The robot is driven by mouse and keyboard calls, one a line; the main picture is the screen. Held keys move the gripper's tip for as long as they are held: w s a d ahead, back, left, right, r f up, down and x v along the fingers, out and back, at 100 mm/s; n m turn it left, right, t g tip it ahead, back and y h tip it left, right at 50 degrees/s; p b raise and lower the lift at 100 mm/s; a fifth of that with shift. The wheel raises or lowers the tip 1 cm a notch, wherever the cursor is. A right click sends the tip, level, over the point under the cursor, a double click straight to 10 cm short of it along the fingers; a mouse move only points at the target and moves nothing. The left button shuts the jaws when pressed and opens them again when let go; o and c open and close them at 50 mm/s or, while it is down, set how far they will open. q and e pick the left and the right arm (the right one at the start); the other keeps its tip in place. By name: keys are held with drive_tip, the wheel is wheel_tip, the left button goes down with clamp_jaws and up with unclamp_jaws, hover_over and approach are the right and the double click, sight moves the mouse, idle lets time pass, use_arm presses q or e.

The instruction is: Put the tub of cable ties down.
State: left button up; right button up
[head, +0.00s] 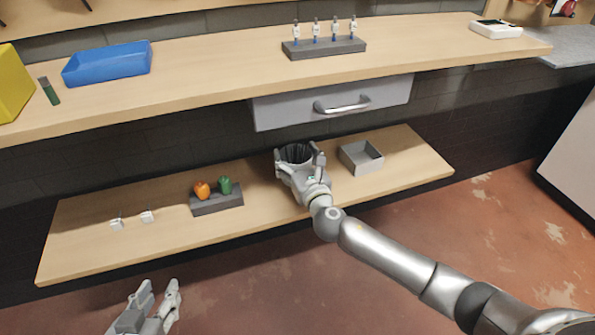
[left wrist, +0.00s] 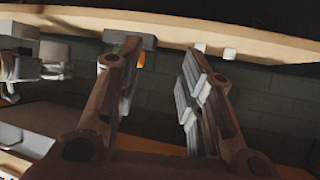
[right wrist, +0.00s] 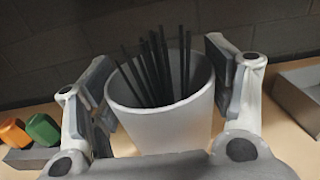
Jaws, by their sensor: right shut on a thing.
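The tub of cable ties (right wrist: 165,122) is a pale, round tub with several thin black ties standing up in it. In the head view the tub (head: 295,153) is at the lower shelf (head: 262,197), between the holder with the orange and green pieces and the grey open box. My right gripper (head: 299,166) is shut on the tub, one finger on each side, as the right wrist view (right wrist: 163,95) shows. The tub is upright; whether its base touches the shelf is hidden. My left gripper (head: 160,292) is open and empty, in front of the shelf over the floor.
A grey open box (head: 361,157) is right of the tub. A dark holder (head: 217,203) with orange and green pieces is to its left, with two small white pieces (head: 131,219) further left. A drawer (head: 335,102) hangs above, under the counter. The shelf's right end is bare.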

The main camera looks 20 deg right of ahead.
drive_tip(key=shift+w+d+f+b, duration=0.35)
drive_tip(key=shift+w+f, duration=0.2)
drive_tip(key=shift+f, duration=0.2)
drive_tip(key=shift+w+f, duration=0.15)
drive_tip(key=shift+f, duration=0.1)
drive_tip(key=shift+w+d+f+b, duration=0.15)
drive_tip(key=shift+w+f+b, duration=0.05)
drive_tip(key=shift+f+b, duration=1.25)
drive_tip(key=shift+f, duration=0.25)
use_arm(q)
wheel_tip(320, 180, up, 17)
drive_tip(key=w+d+t+h, duration=0.1)
drive_tip(key=d+t+h, duration=0.2)
drive_tip(key=t, duration=0.7)
drive_tip(key=shift+w+m+t+h, duration=0.3)
drive_tip(key=shift+w, duration=0.05)
drive_tip(key=shift+r, duration=0.1)
use_arm(e)
drive_tip(key=shift+f, duration=0.15)
drive_tip(key=o, duration=1.1)
use_arm(q)
drive_tip(key=shift+s+r, duration=0.15)
drive_tip(key=shift+r, duration=0.05)
use_arm(e)
drive_tip(key=shift+o, duration=0.3)
